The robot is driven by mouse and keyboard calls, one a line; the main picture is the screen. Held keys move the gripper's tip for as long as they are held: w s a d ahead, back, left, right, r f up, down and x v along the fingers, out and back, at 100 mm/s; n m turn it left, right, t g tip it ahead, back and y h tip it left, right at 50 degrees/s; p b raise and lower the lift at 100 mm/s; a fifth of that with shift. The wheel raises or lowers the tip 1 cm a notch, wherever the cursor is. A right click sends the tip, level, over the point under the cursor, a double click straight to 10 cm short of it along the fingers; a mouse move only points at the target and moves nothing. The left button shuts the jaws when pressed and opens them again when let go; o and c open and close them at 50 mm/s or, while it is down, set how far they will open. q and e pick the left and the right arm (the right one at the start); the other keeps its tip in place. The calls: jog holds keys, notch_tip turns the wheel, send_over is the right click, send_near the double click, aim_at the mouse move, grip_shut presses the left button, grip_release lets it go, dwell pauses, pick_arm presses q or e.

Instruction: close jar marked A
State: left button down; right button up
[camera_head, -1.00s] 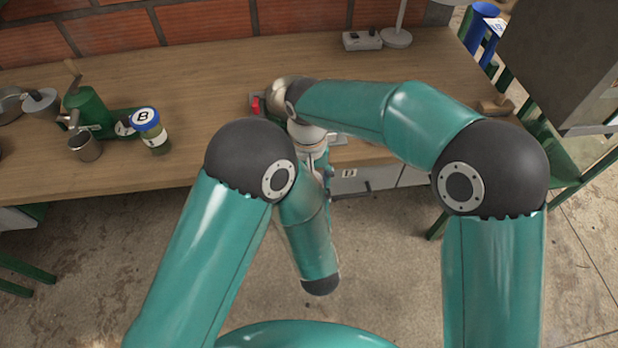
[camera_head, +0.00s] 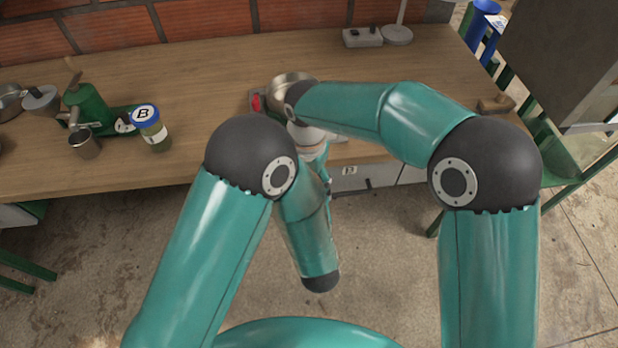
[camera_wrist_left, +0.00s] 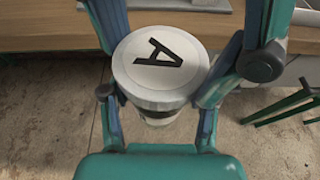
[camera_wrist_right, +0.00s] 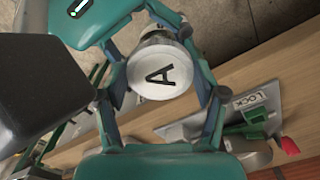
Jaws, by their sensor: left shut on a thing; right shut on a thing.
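The jar marked A stands between my grippers, its white lid (camera_wrist_left: 160,65) on top with a black A. The lid also shows in the right wrist view (camera_wrist_right: 160,72). My left gripper (camera_wrist_left: 158,118) is shut on the jar body (camera_wrist_left: 160,118), just below the lid. My right gripper (camera_wrist_right: 160,80) is shut on the lid, with a finger on either side. The lid sits over the jar mouth; I cannot tell how tightly. In the head view my arms mostly hide the jar at the bench's front edge.
The bench's back middle is clear.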

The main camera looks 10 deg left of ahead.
jog(key=m, duration=0.4)
jog(key=shift+a, duration=0.1)
jog(key=m, duration=0.4)
jog(key=shift+w+m, duration=0.1)
jog(key=shift+m, duration=0.3)
jog(key=m, duration=0.4)
jog(key=shift+w, duration=0.1)
jog(key=m, duration=0.6)
jog(key=shift+w, duration=0.15)
jog(key=shift+m, duration=0.3)
jog(key=o, duration=0.7)
jog(key=shift+r, duration=0.1)
